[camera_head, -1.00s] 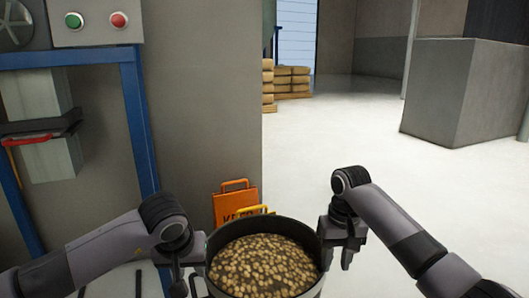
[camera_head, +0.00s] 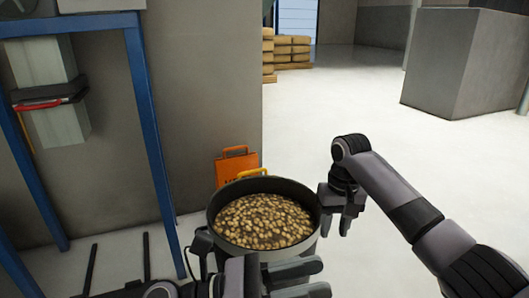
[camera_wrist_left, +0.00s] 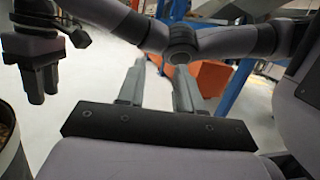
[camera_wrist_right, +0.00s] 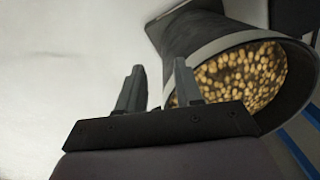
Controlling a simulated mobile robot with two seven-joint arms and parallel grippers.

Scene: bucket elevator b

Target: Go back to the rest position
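My left gripper (camera_head: 318,277) is in front of the near side of the bucket in the head view, its fingers pointing right. Its fingers also show apart and empty in the left wrist view (camera_wrist_left: 160,72). My right gripper (camera_head: 340,232) points down just right of the bucket rim. Its fingers are apart with nothing between them in the right wrist view (camera_wrist_right: 158,70). The dark round bucket (camera_head: 265,185) stands upright, filled with brown, potato-like lumps (camera_head: 262,222). Neither gripper holds it. My left arm hides part of its near lower side.
A blue frame (camera_head: 150,140) stands at the left by the grey wall. An orange sign or bag (camera_head: 236,167) is behind the bucket. Stacked sacks (camera_head: 290,52) and a grey block (camera_head: 465,65) are farther back. The floor at the right is clear.

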